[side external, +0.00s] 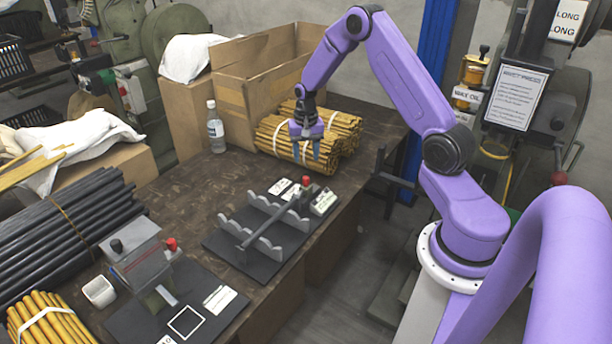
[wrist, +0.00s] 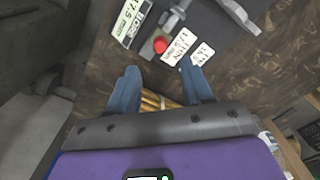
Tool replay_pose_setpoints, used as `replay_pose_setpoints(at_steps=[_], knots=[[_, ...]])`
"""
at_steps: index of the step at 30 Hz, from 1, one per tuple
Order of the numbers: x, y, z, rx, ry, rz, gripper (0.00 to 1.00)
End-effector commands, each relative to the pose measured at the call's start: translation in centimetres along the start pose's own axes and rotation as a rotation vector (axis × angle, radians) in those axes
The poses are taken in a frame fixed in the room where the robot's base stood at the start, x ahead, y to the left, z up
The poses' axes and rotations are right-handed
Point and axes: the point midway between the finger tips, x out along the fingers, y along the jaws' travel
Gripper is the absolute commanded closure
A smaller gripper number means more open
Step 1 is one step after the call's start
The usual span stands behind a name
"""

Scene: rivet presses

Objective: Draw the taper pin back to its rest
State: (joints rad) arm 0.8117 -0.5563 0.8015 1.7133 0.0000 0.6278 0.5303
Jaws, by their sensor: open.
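A black fixture plate (side external: 222,243) carries two pale grey notched rails (side external: 262,246). A dark grey rod (side external: 262,228) lies across them, towards a red-topped post (side external: 306,182) at the plate's far end. I cannot tell which part is the taper pin. In the wrist view the red top (wrist: 160,45) shows just beyond the fingertips, beside printed labels (wrist: 179,47). My gripper (side external: 306,150) has blue fingers, points down and is open and empty. It hangs beyond the fixture's far end, in front of the yellow rod bundle. The open fingers also show in the wrist view (wrist: 157,84).
A tied bundle of yellow rods (side external: 345,140) and a cardboard box (side external: 250,70) stand behind my gripper. A bottle (side external: 215,128) stands left of them. A grey press block (side external: 140,262) with a red knob sits front left.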

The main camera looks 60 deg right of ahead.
Motion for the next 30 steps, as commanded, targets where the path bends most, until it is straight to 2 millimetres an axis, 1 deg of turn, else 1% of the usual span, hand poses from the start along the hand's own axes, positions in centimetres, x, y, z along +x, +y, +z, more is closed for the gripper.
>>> replay_pose_setpoints(at_steps=[1, 6, 9, 13, 18, 28, 29, 30], knots=[[1.1, 0.1, 0.0, 0.001, -0.003, 0.002, 0.5], [4.2, 0.1, 0.0, 0.001, -0.003, 0.002, 0.5], [5.7, 0.1, 0.0, 0.001, -0.001, 0.001, 0.5], [7.2, 0.0, 0.0, 0.0, 0.0, 0.0, 0.5], [8.2, 0.0, 0.0, 0.0, 0.0, 0.0, 0.5], [8.4, 0.0, -0.1, 0.0, 0.001, -0.001, 0.5], [8.4, 0.0, -0.1, 0.0, 0.001, -0.001, 0.6], [8.4, 0.0, -0.1, 0.0, 0.001, -0.001, 0.73]])
